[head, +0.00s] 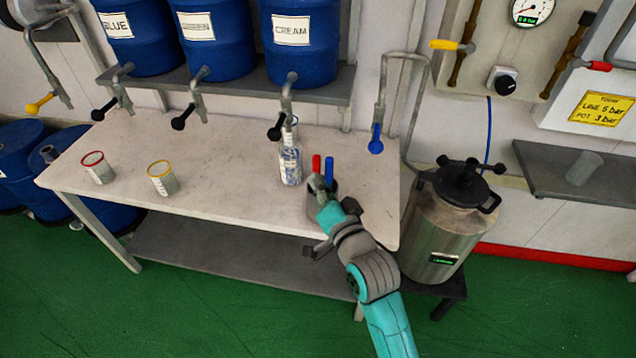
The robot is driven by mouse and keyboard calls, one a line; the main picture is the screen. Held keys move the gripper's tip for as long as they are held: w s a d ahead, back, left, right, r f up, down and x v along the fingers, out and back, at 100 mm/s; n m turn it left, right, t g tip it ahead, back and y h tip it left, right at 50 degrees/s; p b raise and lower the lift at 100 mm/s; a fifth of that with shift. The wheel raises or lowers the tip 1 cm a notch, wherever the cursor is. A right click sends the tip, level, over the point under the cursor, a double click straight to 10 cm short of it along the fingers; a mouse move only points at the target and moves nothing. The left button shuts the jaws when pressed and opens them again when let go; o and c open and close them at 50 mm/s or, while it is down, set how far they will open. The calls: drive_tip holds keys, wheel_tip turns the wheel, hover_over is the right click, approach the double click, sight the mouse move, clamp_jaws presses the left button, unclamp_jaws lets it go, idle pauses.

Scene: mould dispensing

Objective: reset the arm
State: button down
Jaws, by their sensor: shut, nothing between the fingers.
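My arm reaches in from the bottom right over the front of the table (230,190). My gripper (316,183) is over the table's right part, shut and empty, though its fingertips are small in the head view. It overlaps a dark holder (311,208) with a red stick (316,163) and a blue stick (329,167) standing up behind the fingers. I cannot tell whether the gripper touches the holder.
Taps overhang the table's back. A steel pressure pot (436,228) stands right of it. The table's middle is clear.

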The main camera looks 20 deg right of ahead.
drive_tip(key=s+a+f+n+g, duration=0.1)
drive_tip(key=s+f+n, duration=0.1)
drive_tip(key=s+f, duration=0.55)
drive_tip(key=s+f+n+g, duration=0.1)
drive_tip(key=s+f, duration=0.4)
drive_tip(key=s, duration=0.6)
drive_tip(key=s+a+n+g, duration=0.1)
drive_tip(key=s+n, duration=0.4)
drive_tip(key=s, duration=1.8)
drive_tip(key=shift+a+r+n+g, duration=0.2)
drive_tip(key=shift+r+n+g, duration=0.1)
drive_tip(key=shift+r+n, duration=0.1)
drive_tip(key=shift+f, duration=0.1)
